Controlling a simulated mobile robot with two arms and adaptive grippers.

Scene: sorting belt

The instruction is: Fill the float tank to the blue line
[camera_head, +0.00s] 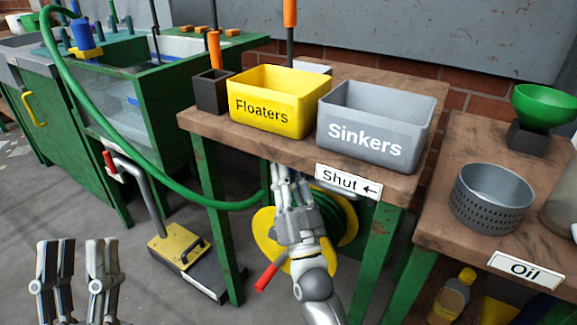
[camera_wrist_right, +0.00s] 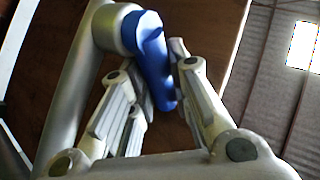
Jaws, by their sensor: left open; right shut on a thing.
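The float tank (camera_head: 160,117) is a green-framed tank with a clear front at the left; water shows inside, but I cannot make out the blue line. A green hose (camera_head: 121,150) arches over it and runs to the yellow reel (camera_head: 263,225) under the middle table. My right gripper (camera_head: 280,172) reaches under that table's front edge. In the right wrist view, my right gripper (camera_wrist_right: 163,85) is shut on a blue lever (camera_wrist_right: 150,55) on a grey pipe (camera_wrist_right: 80,85). The lever is hidden in the head view. My left gripper (camera_head: 78,245) is open and empty at the lower left.
A "Shut" sign (camera_head: 348,182) with a left-pointing arrow hangs on the table edge. Yellow Floaters (camera_head: 264,122) and grey Sinkers (camera_head: 366,142) bins stand above. An oil table (camera_head: 460,235) stands at the right.

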